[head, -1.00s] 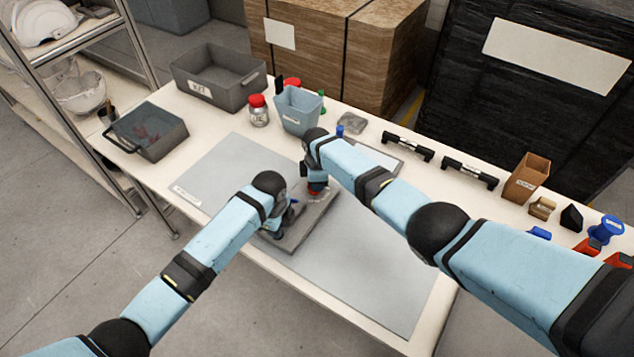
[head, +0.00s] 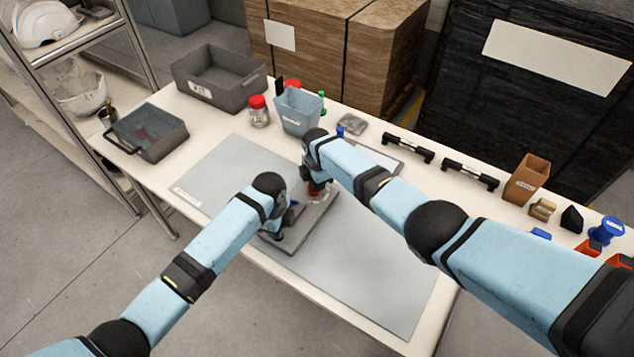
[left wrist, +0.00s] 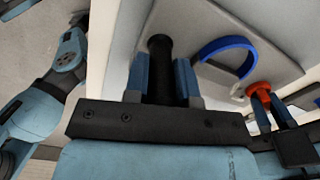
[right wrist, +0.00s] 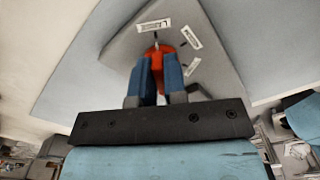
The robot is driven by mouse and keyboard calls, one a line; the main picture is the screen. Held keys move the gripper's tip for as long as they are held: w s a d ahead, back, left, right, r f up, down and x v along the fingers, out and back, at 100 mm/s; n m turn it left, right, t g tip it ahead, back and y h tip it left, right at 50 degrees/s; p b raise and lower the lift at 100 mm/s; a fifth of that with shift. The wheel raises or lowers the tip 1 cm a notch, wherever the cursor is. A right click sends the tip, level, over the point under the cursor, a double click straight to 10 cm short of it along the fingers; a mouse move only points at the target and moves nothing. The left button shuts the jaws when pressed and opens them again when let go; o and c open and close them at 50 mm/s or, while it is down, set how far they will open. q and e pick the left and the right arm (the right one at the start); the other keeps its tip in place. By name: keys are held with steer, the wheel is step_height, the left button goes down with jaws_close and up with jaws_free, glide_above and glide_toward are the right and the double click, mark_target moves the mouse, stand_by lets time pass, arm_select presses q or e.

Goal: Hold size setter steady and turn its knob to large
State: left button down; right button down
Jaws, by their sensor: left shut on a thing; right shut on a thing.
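The size setter is a grey board (head: 312,226) lying flat on the mat. In the left wrist view its black upright handle (left wrist: 159,55) stands between the fingers of my left gripper (left wrist: 160,82), which is shut on it. A blue band (left wrist: 228,44) arches beside the handle. My right gripper (right wrist: 160,78) is shut on the red knob (right wrist: 157,53), which also shows in the left wrist view (left wrist: 259,89). In the right wrist view several white labels (right wrist: 153,26) surround the knob; their print is too small to read. The fingers hide part of the knob.
The grey mat (head: 390,285) is clear to the front right. Behind stand a grey bin (head: 215,85), a lidded jar (head: 258,112) and a blue-grey cup (head: 297,110). Two black handles (head: 408,147) and a brown box (head: 526,178) line the back right. A dark tray (head: 150,135) sits left.

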steer(key=c, duration=1.2)
jaws_free()
steer(key=shift+o, duration=0.2)
step_height(320, 180, up, 12)
arm_select(q)
steer(key=c, duration=0.9)
jaws_free()
steer(key=shift+o, duration=0.2)
